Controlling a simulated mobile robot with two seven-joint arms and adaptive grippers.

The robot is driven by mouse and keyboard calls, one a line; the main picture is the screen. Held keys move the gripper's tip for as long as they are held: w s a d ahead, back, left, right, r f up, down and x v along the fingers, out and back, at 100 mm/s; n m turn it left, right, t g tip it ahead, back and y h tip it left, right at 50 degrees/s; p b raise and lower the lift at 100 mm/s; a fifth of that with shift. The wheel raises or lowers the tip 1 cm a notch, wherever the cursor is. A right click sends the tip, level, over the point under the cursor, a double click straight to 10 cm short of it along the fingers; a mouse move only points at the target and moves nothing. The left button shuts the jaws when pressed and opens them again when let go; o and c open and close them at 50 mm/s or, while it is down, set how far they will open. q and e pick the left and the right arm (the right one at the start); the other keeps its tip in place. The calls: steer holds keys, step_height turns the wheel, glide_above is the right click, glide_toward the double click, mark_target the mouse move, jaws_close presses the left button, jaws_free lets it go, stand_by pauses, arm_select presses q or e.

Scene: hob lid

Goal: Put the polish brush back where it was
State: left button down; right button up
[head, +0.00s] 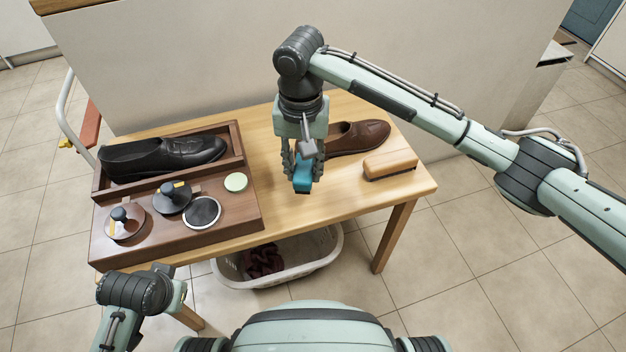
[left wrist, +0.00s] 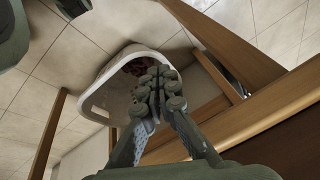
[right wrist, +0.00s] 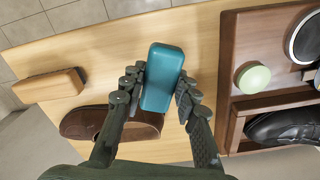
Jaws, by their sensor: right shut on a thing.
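My right gripper (head: 303,172) is shut on a teal block with rounded edges (head: 302,182). It holds the block over the middle of the table, right of the wooden tray; the gap below is hard to judge. The right wrist view shows the teal block (right wrist: 163,76) between the fingers (right wrist: 158,98); its underside is hidden, so I cannot tell if it has bristles. A tan wooden brush (head: 390,163) with dark bristles below lies at the table's right; it also shows in the right wrist view (right wrist: 48,86). My left gripper (left wrist: 158,88) is shut and empty, low by the table's front edge.
The brown tray (head: 240,222) holds a black shoe (head: 165,157), two knobbed round pieces (head: 125,223) (head: 172,198), a dark disc (head: 203,212) and a green disc (head: 236,182). A brown shoe (head: 358,137) lies behind my right gripper. A white basket (head: 318,267) stands below. The table's front right is clear.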

steer(key=shift+w+d+f, duration=0.55)
steer(key=shift+d, duration=0.2)
steer(key=shift+d+f, duration=0.1)
steer(key=shift+f, duration=0.1)
step_height(320, 180, down, 3)
steer(key=shift+f+b, duration=0.15)
steer(key=shift+b, duration=0.15)
steer(key=shift+f, duration=0.2)
arm_select(q)
steer(key=shift+v, duration=1)
steer(key=shift+w+a, duration=0.15)
steer(key=shift+a, duration=0.05)
arm_select(e)
steer(key=o, duration=1)
steer(key=shift+f, duration=0.15)
arm_select(q)
steer(key=shift+f, duration=0.45)
